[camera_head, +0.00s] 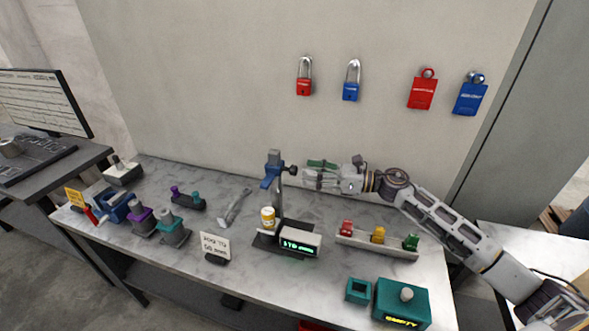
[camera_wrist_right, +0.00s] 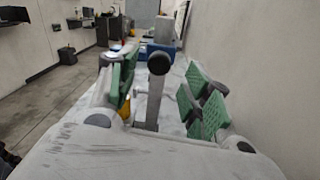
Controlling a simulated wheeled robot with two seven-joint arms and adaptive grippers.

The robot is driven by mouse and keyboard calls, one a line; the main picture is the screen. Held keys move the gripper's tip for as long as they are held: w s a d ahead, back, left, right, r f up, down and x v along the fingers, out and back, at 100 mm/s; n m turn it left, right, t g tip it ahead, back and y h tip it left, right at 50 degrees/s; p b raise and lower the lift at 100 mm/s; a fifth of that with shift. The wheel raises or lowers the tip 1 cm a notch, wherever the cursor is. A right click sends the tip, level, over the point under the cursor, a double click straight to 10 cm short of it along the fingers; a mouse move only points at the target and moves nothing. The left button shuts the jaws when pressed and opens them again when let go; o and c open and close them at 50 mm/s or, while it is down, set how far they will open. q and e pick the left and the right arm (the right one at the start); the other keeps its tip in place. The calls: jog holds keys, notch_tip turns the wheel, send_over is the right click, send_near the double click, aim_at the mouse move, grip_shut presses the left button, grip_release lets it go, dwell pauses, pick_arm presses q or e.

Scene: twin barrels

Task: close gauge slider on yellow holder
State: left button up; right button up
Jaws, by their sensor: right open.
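The gauge stands on the table with a black base and an upright metal post (camera_head: 279,205). Its blue slider (camera_head: 271,171) is high on the post, with a black knob (camera_head: 291,169) on its right side. The yellow holder (camera_head: 267,217), a small cylinder with a pale band, stands on the base well below the slider, with a clear gap between. My right gripper (camera_head: 312,173) is open beside the knob. In the right wrist view, the knob (camera_wrist_right: 159,63) shows between the green-padded fingers, touching neither visibly. My left gripper is not in view.
A lit display (camera_head: 298,242) sits at the gauge's base. A rack with red, yellow and green pieces (camera_head: 377,243) lies right of it, and a teal box (camera_head: 402,305) in front. A sign (camera_head: 215,246) and several tools stand left. Padlocks and tags hang on the wall.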

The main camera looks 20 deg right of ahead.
aim_at(294, 170)
jog(key=p+x, duration=0.1)
jog(key=x, duration=0.4)
jog(key=shift+w+a, duration=0.15)
jog(key=shift+a, duration=0.1)
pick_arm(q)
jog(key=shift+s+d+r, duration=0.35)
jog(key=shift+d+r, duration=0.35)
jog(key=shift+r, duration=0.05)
pick_arm(e)
jog(key=c, duration=1)
